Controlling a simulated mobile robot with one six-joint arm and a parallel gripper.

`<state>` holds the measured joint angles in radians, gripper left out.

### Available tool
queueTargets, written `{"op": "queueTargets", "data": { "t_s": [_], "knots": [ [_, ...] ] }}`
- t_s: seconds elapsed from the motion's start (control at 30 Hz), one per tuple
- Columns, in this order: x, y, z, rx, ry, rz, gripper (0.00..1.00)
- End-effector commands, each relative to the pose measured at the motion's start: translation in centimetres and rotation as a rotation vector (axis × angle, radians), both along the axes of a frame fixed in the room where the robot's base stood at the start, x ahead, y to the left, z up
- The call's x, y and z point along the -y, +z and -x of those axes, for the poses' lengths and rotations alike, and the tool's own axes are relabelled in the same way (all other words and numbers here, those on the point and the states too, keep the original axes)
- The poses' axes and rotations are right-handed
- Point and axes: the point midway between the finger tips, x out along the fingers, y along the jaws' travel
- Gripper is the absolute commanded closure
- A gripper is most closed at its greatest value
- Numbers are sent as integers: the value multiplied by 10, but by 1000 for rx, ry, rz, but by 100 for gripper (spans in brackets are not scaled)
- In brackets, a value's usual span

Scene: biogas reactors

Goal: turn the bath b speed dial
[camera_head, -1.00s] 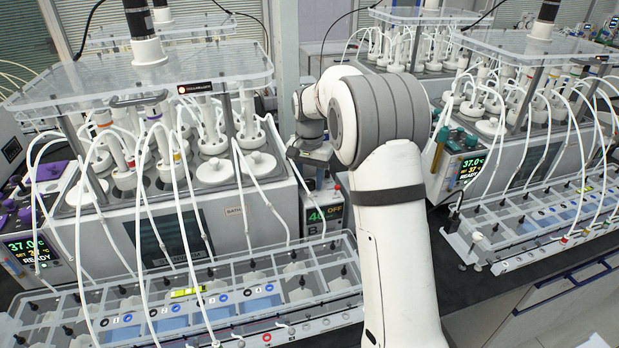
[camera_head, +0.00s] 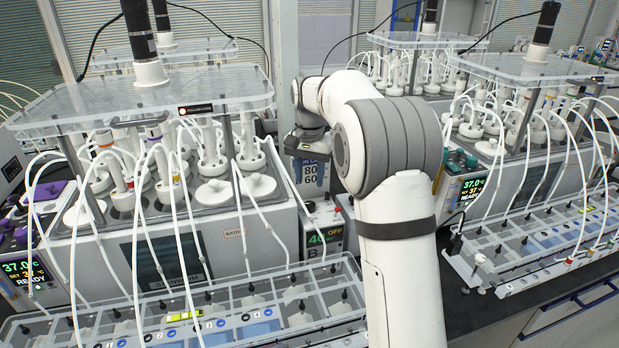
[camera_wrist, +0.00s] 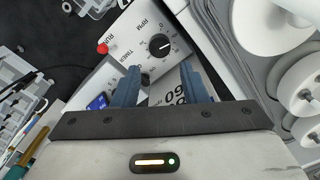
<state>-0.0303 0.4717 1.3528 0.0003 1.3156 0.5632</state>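A black round dial (camera_wrist: 160,46) with a pale pointer line sits on a light panel marked RPM in the wrist view. A red button (camera_wrist: 102,47) by the word RUN is on the same panel. My gripper (camera_wrist: 159,76) is open and empty; its two blue fingers stand apart, and the dial appears beyond them between their tips, with no contact visible. In the head view, the bath B control box (camera_head: 323,232) shows a green 40, OFF and the letter B. My gripper (camera_head: 308,142) is above it there, with its fingers hard to make out.
A card (camera_head: 311,175) with 80 and 60 stands behind the control box. The left bath (camera_head: 229,250) with flasks and white tubes is close on the left. A clear tray (camera_head: 300,335) lies in front. Another bath (camera_head: 530,190) stands on the right.

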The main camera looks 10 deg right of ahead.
Motion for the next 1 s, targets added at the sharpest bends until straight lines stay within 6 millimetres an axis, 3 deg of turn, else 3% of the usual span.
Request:
{"op": "queueTargets", "data": {
  "t_s": [0.17, 0.4, 0.53, 0.73, 1.0],
  "knots": [
    [0, -3, 0, 0, 142, 0, 61],
    [0, -3, 0, 0, 577, 1, 61],
    [0, -2, 0, -1, 729, 1, 61],
    [0, -13, 0, -3, 789, 0, 61],
    [0, -56, 1, -5, 785, -1, 61]
  ]
}}
